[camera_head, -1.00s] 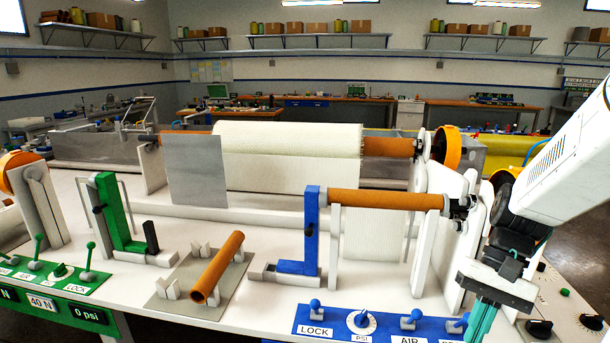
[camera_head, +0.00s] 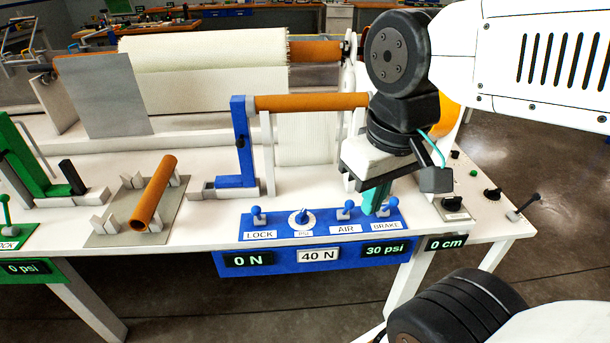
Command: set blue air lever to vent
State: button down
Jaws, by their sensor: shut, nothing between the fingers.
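The blue air lever (camera_head: 346,211) has a round blue knob and stands on the blue control panel (camera_head: 270,237), behind the white AIR label (camera_head: 345,230). My gripper (camera_head: 375,203) points down with its teal fingers together and nothing between them. The fingers are just right of the air lever, between it and the blue brake lever (camera_head: 392,204). I cannot tell whether they touch either lever. No vent mark can be read at the air lever. The panel's front display (camera_head: 385,250) reads 30 psi.
On the same panel stand the blue lock lever (camera_head: 257,214) and the white PSI dial (camera_head: 301,217). A blue upright bracket (camera_head: 239,140) and an orange roller (camera_head: 310,101) are behind. An orange tube (camera_head: 153,195) lies on a stand to the left. Black knobs (camera_head: 491,193) sit at right.

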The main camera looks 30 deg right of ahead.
aim_at(349, 204)
jog(key=z, duration=1.2)
jog(key=k, duration=0.85)
jog(key=u, duration=1.55)
